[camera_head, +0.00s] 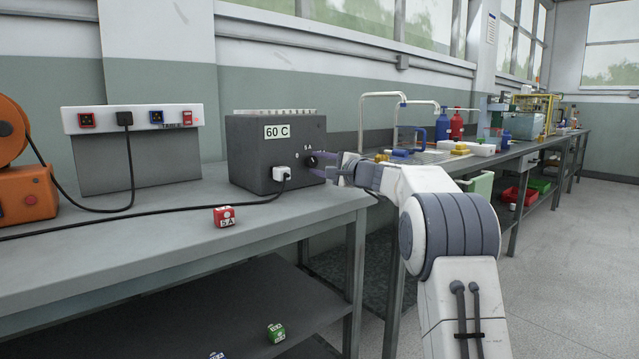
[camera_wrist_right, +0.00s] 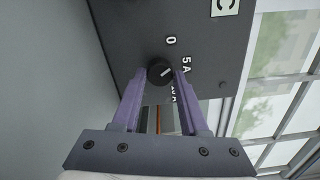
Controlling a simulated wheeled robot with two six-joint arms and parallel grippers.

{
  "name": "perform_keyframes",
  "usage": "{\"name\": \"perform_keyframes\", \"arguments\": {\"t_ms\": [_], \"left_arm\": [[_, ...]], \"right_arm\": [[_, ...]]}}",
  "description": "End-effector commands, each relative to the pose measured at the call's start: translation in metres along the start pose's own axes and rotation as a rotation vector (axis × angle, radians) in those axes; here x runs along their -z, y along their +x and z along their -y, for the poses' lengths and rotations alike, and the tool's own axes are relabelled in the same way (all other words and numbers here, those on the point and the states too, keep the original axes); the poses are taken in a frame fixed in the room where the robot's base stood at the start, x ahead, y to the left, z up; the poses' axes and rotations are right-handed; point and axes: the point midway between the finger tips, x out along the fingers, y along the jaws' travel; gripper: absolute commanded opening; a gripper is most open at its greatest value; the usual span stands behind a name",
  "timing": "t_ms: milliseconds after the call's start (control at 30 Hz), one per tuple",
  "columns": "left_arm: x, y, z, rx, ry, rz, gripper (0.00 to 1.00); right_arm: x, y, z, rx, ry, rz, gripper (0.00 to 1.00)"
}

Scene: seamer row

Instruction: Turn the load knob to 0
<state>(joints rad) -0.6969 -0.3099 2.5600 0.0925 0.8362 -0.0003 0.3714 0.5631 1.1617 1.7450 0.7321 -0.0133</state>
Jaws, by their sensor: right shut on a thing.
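The load knob (camera_wrist_right: 160,72) is a small black round dial on the front of a dark grey box (camera_head: 262,150) marked "60 C". In the right wrist view its white mark slants up and right, roughly between the 0 and the 5 A labels. A third label lies lower, partly hidden by a finger. My right gripper (camera_head: 318,164) has its purple fingers on either side of the knob and is shut on it; the fingers also show in the wrist view (camera_wrist_right: 160,86). My left gripper is not in view.
A red cube marked 5 A (camera_head: 225,216) lies on the grey bench (camera_head: 130,240). A socket panel (camera_head: 135,118) stands left, beside an orange machine (camera_head: 22,180).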

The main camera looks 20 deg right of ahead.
Motion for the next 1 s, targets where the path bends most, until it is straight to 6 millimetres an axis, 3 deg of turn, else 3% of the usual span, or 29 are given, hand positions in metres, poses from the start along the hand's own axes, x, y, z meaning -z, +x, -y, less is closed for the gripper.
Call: {"name": "perform_keyframes", "arguments": {"t_ms": [33,100,400,1000], "left_arm": [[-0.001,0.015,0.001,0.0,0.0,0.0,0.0],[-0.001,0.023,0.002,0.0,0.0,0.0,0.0],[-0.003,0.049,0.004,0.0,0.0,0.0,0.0],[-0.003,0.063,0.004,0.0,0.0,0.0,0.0]], "right_arm": [[0.001,0.0,-0.007,0.001,-0.047,0.002,0.0],[0.001,0.0,-0.007,0.0,-0.111,0.002,0.0],[0.0,0.0,-0.005,-0.001,-0.338,0.002,0.0],[-0.001,0.001,-0.002,-0.002,-0.498,0.004,0.0]]}}
